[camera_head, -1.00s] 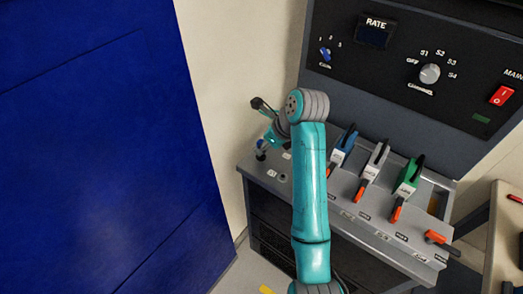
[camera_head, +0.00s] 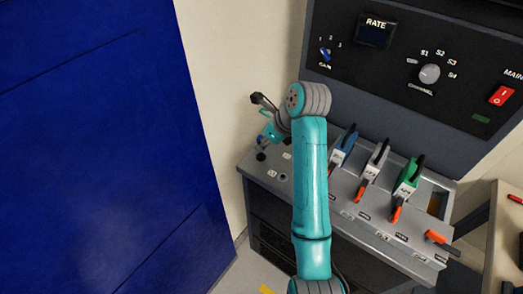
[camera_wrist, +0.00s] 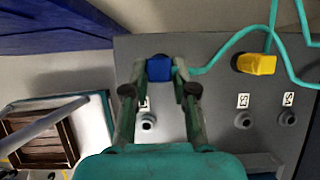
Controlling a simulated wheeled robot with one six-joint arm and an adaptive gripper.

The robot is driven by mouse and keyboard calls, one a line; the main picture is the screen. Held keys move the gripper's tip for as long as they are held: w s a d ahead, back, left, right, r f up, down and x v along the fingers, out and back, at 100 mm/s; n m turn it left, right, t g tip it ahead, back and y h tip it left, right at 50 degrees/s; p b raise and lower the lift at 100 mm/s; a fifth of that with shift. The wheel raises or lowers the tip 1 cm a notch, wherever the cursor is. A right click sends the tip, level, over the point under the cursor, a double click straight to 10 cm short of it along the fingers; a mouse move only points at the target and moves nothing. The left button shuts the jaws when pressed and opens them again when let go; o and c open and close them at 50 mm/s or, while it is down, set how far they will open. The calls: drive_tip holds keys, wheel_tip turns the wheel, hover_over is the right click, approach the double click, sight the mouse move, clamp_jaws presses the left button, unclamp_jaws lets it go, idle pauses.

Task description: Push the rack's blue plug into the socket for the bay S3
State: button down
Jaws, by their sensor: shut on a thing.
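The blue plug (camera_wrist: 159,68) is held between the two fingertips of my gripper (camera_wrist: 159,75) in the wrist view. In the head view, a small blue bit of it (camera_head: 260,138) shows by my gripper (camera_head: 268,132), above a dark round spot on the panel. A teal cable runs right from the plug. The socket by the S3 label (camera_wrist: 243,120) is empty, to the right of my fingers and nearer the wrist camera than the plug. The socket by the S4 label (camera_wrist: 288,117) is right of it. Another socket (camera_wrist: 148,121) shows between my fingers, its label partly hidden.
A yellow plug (camera_wrist: 256,64) with a teal cable sits right of the blue one. Blue, grey and green handled units (camera_head: 375,160) stand right of my arm. A blue wall panel (camera_head: 100,150) fills the left. The upright console has a channel knob (camera_head: 429,74).

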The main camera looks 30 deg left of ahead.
drive_tip(key=shift+r, duration=2.4)
